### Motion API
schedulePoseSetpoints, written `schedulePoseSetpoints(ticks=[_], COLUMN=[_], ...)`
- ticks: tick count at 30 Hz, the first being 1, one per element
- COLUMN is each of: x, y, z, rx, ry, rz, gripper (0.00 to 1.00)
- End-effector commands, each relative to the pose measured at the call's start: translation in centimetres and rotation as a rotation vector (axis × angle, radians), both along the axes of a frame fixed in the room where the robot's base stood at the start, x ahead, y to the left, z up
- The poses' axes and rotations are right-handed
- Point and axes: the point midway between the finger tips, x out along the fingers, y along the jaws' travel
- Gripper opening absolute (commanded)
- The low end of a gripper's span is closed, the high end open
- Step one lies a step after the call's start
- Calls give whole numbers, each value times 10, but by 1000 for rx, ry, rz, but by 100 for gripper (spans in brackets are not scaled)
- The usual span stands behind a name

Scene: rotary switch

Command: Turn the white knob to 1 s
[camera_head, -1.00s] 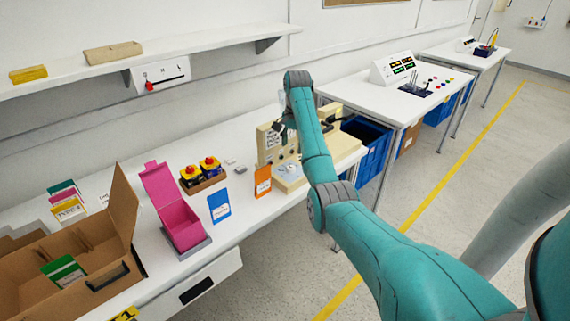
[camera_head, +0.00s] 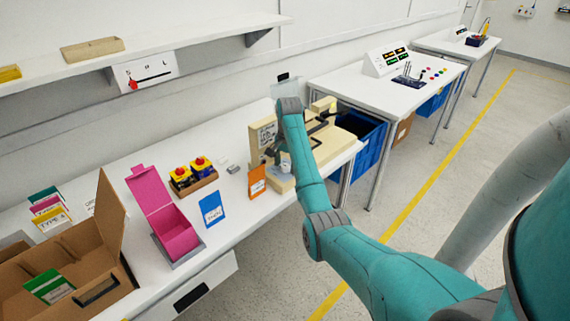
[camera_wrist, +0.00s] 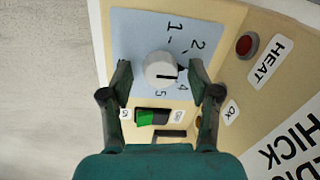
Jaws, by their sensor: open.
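The white knob (camera_wrist: 158,69) sits on a pale blue dial plate (camera_wrist: 136,30) in the wrist view. Its dark line points right, toward the spot near my right fingertip, close to the 4. The 1 and 2 are printed above and to the right of the knob; the 4 and 5 are at its lower right and below. A 3 is not visible. My gripper (camera_wrist: 160,75) is open, with one finger on each side of the knob and a gap at each side. In the head view the beige machine (camera_head: 262,134) stands on the white table, partly behind my arm.
On the table, an orange card (camera_head: 257,183), a blue card (camera_head: 212,210) and a pink box (camera_head: 174,232) stand left of the machine.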

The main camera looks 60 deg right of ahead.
Motion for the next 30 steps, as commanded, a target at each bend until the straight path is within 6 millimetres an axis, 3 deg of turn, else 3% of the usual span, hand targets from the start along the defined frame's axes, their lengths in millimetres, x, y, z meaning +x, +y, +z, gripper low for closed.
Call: schedulePoseSetpoints(ticks=[2,9,10,20,30], x=[0,0,0,0,0], y=[0,0,0,0,0], z=[0,0,0,0,0], rx=[0,0,0,1,1], ry=[0,0,0,0,0], rz=[0,0,0,43,270], gripper=[61,4,1,1,1])
